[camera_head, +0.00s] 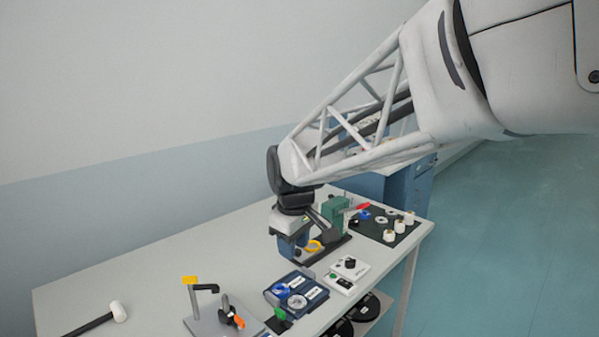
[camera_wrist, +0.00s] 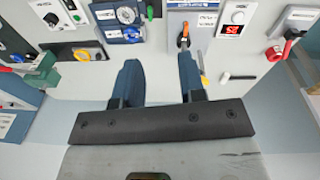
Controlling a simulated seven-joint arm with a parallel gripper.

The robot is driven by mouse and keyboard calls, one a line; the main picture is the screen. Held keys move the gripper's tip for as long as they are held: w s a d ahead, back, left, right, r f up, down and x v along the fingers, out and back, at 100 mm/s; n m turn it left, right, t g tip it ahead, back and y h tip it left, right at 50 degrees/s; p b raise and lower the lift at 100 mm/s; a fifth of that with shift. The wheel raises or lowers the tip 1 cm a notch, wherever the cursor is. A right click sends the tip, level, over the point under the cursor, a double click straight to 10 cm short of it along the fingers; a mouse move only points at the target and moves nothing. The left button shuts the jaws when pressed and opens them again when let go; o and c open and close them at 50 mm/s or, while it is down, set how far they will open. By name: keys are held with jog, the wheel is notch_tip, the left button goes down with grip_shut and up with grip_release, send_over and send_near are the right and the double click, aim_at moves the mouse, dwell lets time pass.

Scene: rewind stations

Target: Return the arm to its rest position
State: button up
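My gripper (camera_head: 292,243) hangs from the arm above the back part of the white table (camera_head: 140,263), in front of a green upright device (camera_head: 335,213). In the wrist view, its two dark blue fingers are well apart, with nothing held in the gap between them (camera_wrist: 159,72). The arm reaches in from the upper right in the head view. Part of the device behind the gripper is hidden by it.
Dark blue trays (camera_head: 301,284) and a white knob box (camera_head: 351,267) stand nearby. A dark mat with white spools (camera_head: 389,236) lies at right. A clamp stand (camera_head: 196,297) and a mallet (camera_head: 118,311) are at front left. The table's middle left is clear.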

jog(key=s+d+f+m, duration=0.1)
jog(key=s+d+m, duration=0.4)
jog(key=s+d, duration=0.5)
jog(key=s+d+f+m+t, duration=0.1)
jog(key=s+d+f+m, duration=0.1)
jog(key=s+d+m, duration=0.3)
jog(key=s+d, duration=0.4)
jog(key=s, duration=0.5)
jog(key=shift+s+d+m, duration=0.4)
jog(key=shift+h, duration=0.3)
